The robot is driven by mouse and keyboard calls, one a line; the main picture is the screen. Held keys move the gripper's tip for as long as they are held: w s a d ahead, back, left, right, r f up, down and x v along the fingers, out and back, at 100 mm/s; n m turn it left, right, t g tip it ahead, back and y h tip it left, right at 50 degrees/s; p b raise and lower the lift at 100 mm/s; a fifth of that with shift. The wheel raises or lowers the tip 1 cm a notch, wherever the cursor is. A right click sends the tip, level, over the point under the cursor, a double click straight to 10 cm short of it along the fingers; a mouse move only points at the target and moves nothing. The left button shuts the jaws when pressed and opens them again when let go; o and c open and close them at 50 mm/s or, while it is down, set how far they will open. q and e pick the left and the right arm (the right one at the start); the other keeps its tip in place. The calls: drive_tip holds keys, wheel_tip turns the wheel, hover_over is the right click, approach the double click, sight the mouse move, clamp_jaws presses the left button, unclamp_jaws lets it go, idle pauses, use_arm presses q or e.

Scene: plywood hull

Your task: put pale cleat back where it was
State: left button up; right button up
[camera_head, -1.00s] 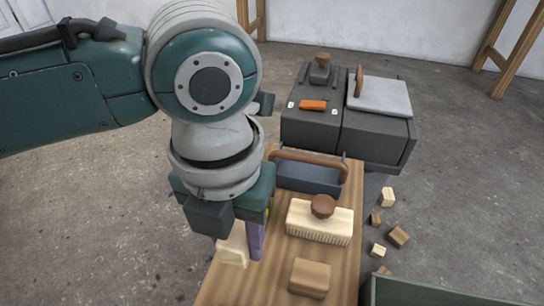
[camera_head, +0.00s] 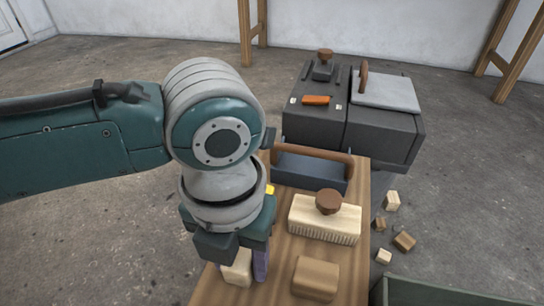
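The pale cleat (camera_head: 237,268) is a light wooden block at the near left of the wooden bench top (camera_head: 345,275). My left gripper (camera_head: 248,264) points down over it, with a purple finger against its right side. The other finger and the cleat's upper part are hidden by the gripper body, but the cleat has moved along with the gripper, so it appears held. I cannot tell whether its underside touches the bench. My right gripper is not in view.
A brush with a brown knob (camera_head: 325,218), a brown block (camera_head: 316,278) and a blue-grey tote (camera_head: 310,172) stand on the bench. Behind is a dark cabinet (camera_head: 380,135). Wood offcuts (camera_head: 404,241) lie on the floor right of it. A green bin (camera_head: 440,291) is at the near right.

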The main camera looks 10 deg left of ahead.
use_arm(q)
drive_tip(key=shift+o, duration=1.4)
drive_tip(key=shift+r, duration=0.1)
